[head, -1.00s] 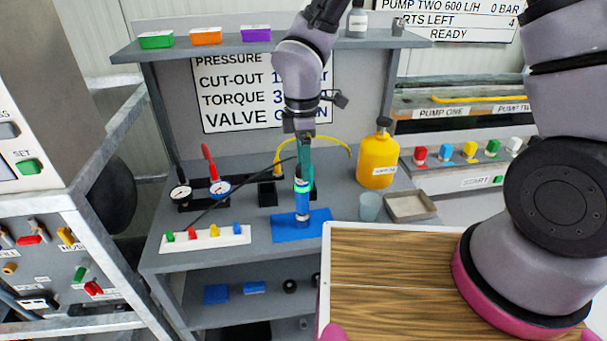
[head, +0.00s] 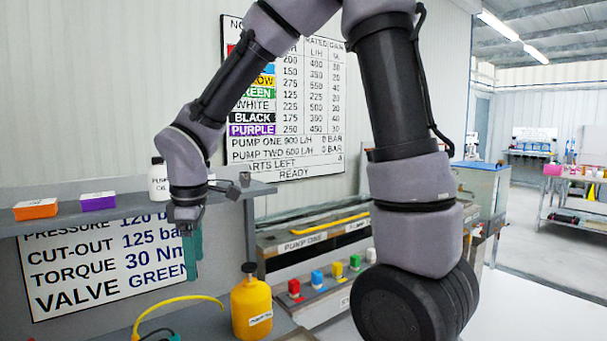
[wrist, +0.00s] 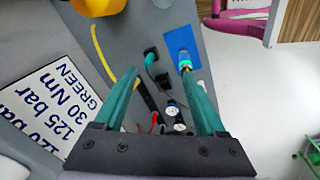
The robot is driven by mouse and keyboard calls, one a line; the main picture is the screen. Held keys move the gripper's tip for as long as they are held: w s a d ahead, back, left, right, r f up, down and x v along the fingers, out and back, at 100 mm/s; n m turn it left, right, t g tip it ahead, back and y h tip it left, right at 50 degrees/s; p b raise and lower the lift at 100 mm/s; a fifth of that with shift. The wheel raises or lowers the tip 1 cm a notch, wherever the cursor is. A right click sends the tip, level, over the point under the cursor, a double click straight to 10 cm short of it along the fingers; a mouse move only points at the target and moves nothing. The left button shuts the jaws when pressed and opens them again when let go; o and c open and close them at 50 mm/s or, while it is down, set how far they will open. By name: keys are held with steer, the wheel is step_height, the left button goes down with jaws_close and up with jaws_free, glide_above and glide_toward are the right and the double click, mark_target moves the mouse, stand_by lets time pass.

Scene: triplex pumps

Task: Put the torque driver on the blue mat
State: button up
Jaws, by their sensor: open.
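The blue mat (wrist: 180,40) lies on the grey bench in the wrist view. In the head view my gripper (head: 193,258) hangs in front of the sign, clear of the bench. Mat and driver are outside the head view.
A yellow bottle (head: 251,306) and yellow hose (head: 165,308) are on the bench. A shelf (head: 120,204) with bins and an oil bottle (head: 159,180) is close to my wrist. Gauges (wrist: 174,110) show between the fingers. A row of coloured valves (head: 325,279) stands right.

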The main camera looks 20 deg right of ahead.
steer(key=s+d+r+m+t+y, duration=0.1)
steer(key=s+d+r+m+t, duration=0.2)
steer(key=d+r+m, duration=0.5)
steer(key=s+d+r+m+t+y, duration=0.1)
steer(key=s+d+r+m+t, duration=0.1)
steer(key=d+r+m, duration=0.7)
steer(key=shift+s+d+r+m+t, duration=0.35)
steer(key=shift+s+d+m, duration=0.65)
steer(key=shift+d, duration=1.65)
steer(key=shift+w+m, duration=0.3)
steer(key=shift+s, duration=0.15)
